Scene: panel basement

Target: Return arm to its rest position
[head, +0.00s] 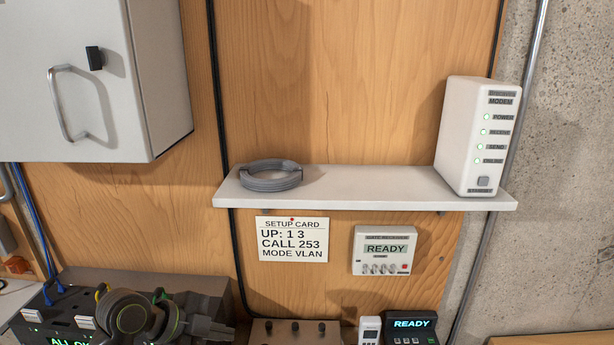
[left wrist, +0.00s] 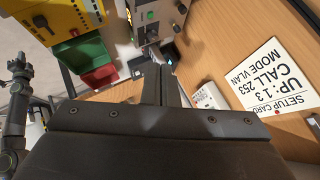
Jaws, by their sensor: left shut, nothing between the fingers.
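My left gripper (head: 222,329) shows low at the left in the head view, in front of a dark grey desk unit and below the shelf. My wrist joint is just left of it. In the left wrist view the dark fingers of the left gripper (left wrist: 164,84) are together with nothing between them. No object is held. I do not see my right gripper in the head view. A dark jointed part stands at the left edge of the wrist view, and I cannot tell whether it is a gripper.
A white shelf (head: 350,187) holds a grey cable coil (head: 271,175) and a white modem (head: 476,137). A setup card (head: 293,240) and a READY panel (head: 382,250) hang below. A cabinet (head: 95,75) juts out upper left. Red and green bins (left wrist: 93,60) show in the wrist view.

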